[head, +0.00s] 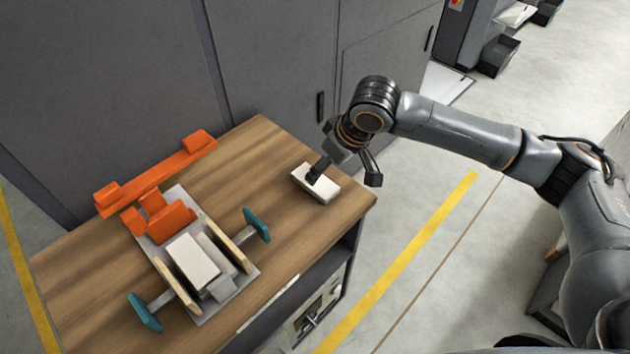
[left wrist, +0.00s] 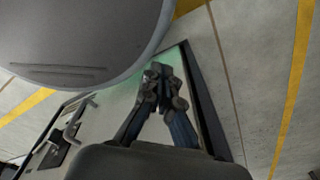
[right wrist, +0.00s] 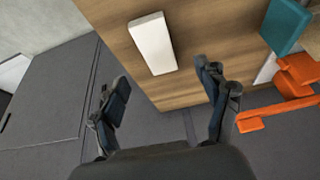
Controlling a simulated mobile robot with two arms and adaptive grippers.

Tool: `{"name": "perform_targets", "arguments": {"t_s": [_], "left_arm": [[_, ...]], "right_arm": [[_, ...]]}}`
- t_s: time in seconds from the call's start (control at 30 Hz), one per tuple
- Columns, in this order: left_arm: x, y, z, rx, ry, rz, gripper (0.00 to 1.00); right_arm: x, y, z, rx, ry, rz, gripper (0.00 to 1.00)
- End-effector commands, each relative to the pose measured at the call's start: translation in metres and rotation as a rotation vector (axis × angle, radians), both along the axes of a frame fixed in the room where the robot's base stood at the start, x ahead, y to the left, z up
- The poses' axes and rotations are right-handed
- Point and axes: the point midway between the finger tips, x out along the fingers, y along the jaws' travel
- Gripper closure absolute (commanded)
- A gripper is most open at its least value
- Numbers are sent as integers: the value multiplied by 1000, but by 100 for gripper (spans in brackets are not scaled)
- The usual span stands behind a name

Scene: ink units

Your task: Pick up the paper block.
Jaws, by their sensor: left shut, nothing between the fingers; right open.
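A white paper block (head: 324,191) lies flat on the wooden table near its right corner. My right gripper (head: 343,179) is open above it, one finger in front of the block in the head view and the other out to the right. In the right wrist view the block (right wrist: 152,43) lies beyond the open fingertips (right wrist: 165,85), roughly in line with the gap, with nothing between the fingers. A similar white block (head: 193,259) sits in a clamping fixture. My left gripper (left wrist: 160,75) is shut and empty in the left wrist view; it is outside the head view.
The fixture's grey base (head: 246,283) carries wooden jaws, teal handles (head: 257,225) and an orange bracket (head: 165,170) on the table's left half. Grey cabinets (head: 270,60) stand behind. Bare tabletop (head: 262,160) surrounds the loose block.

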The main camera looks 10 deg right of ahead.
Motion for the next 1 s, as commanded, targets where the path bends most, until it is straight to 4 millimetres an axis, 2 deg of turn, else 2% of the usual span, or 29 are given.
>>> {"name": "perform_targets", "arguments": {"t_s": [0.1,0.37,0.7,0.97,1.0], "left_arm": [[0,0,2,0,0,0,100],[0,0,4,0,0,1,100],[1,0,12,1,-1,2,100],[1,0,12,1,-1,2,100],[1,0,12,1,-1,2,100]], "right_arm": [[6,5,-19,0,2,0,25],[14,9,-37,-1,0,2,25],[33,16,-76,-1,-1,3,25],[34,16,-79,-1,-2,2,25],[34,16,-79,-1,-2,2,31]]}}
